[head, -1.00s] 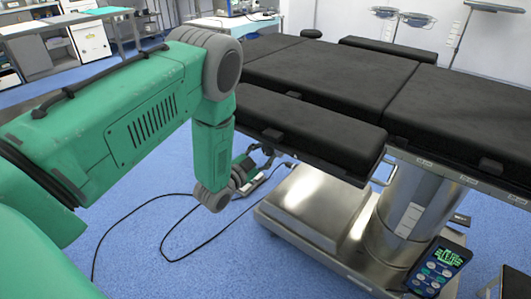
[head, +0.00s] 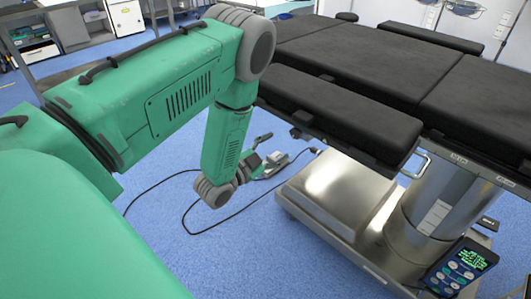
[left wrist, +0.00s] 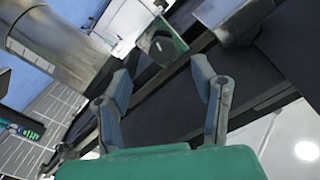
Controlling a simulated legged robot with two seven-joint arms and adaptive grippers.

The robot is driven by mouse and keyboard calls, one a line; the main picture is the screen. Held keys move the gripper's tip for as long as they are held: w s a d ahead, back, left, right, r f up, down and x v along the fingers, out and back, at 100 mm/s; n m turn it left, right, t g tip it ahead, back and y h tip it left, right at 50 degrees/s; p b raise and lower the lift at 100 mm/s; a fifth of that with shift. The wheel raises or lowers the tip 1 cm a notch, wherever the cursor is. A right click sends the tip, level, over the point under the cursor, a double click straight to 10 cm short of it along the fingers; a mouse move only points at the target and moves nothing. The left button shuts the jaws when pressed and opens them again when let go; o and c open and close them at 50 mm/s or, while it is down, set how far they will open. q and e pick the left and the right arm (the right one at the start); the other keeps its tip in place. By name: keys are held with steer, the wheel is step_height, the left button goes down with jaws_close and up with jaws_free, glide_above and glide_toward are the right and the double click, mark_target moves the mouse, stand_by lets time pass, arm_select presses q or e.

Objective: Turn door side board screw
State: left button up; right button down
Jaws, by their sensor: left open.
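The side board (head: 340,108) is a black padded section along the near side of the operating table in the head view. A small dark fitting (head: 297,132) shows under its edge. In the left wrist view, a dark round screw knob (left wrist: 161,46) on a greenish block lies just beyond the fingertips, between them in the picture. My left gripper (left wrist: 161,68) is open, with nothing between its fingers. My right gripper is not in view.
The steel table base (head: 330,195) and column (head: 435,205) stand at right. A handset (head: 462,267) hangs at lower right. Blue floor (head: 250,255) is open at the front.

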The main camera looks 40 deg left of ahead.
arm_select(q)
steer(key=shift+s+a, duration=0.2)
steer(key=shift+s, duration=2.05)
steer(key=s+d+f+n+g+p, duration=0.2)
steer(key=s+d+f+n+g, duration=0.3)
steer(key=s+f+g, duration=0.4)
steer(key=s+d+f+n+g, duration=0.1)
steer(key=s+g, duration=0.3)
steer(key=s, duration=0.4)
steer(key=s+d+n+g+y+p, duration=0.1)
steer(key=s+d+g, duration=0.3)
steer(key=s, duration=0.5)
steer(key=shift+s+d+f, duration=0.15)
steer(key=shift+d+f, duration=0.05)
steer(key=shift+f, duration=0.15)
